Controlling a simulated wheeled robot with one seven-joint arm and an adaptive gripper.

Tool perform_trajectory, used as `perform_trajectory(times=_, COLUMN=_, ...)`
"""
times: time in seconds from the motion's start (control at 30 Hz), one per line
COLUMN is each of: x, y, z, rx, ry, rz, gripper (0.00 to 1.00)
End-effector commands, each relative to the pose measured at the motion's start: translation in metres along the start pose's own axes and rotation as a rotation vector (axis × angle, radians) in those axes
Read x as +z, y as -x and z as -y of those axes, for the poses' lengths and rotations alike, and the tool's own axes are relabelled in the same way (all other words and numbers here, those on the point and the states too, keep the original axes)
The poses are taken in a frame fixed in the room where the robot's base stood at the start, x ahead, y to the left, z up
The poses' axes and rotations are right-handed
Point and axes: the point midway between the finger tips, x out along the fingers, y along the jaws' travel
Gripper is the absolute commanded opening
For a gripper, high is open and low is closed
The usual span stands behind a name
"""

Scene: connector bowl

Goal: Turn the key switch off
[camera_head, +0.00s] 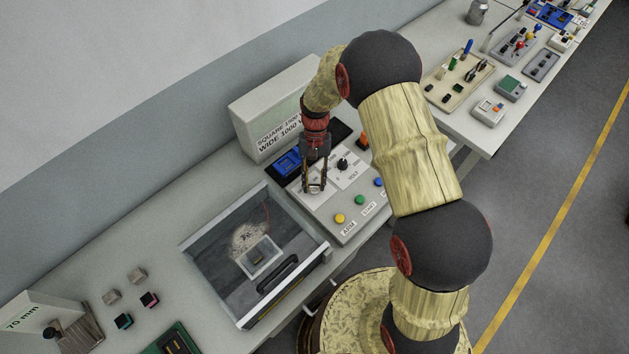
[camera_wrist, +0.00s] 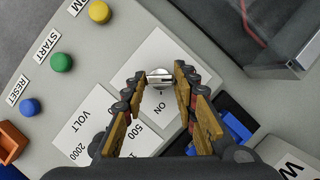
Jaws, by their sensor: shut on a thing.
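The key switch (camera_wrist: 160,77) is a silver metal key on a white plate of the grey control panel (camera_head: 350,212). The word ON is printed beside it in the wrist view. Its flat handle lies crosswise between my fingertips. My gripper (camera_wrist: 160,73) is shut on this handle, with one finger at each end. In the head view my gripper (camera_head: 314,188) points down onto the panel, and its fingers mostly hide the key. An OFF mark cannot be made out.
A black dial (camera_head: 343,163) stands close to my fingers. Yellow (camera_head: 340,218), green (camera_head: 360,200) and blue (camera_head: 379,182) buttons line the panel's front. A clear-lidded chamber (camera_head: 224,222) lies to the left. A white box (camera_head: 262,131) stands behind.

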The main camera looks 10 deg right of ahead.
Motion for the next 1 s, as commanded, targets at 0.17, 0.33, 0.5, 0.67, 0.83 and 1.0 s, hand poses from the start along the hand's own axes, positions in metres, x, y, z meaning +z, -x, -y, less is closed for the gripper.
perform_trajectory(times=0.17, x=0.0, y=0.0, z=0.0005, rx=0.011, ry=0.026, rz=0.0, gripper=0.03)
perform_trajectory(times=0.33, x=0.0, y=0.0, z=0.0004, rx=0.013, ry=0.033, rz=0.0, gripper=0.03)
perform_trajectory(times=0.5, x=-0.0001, y=0.0, z=0.0004, rx=0.013, ry=0.032, rz=0.0, gripper=0.03)
perform_trajectory(times=0.67, x=-0.0001, y=0.0, z=0.0004, rx=0.013, ry=0.032, rz=-0.001, gripper=0.32)
perform_trajectory(times=0.83, x=-0.0001, y=0.0, z=0.0003, rx=0.013, ry=0.031, rz=0.0, gripper=0.42)
perform_trajectory(times=1.0, x=0.0, y=0.0001, z=0.0002, rx=0.013, ry=0.031, rz=0.0, gripper=0.47)
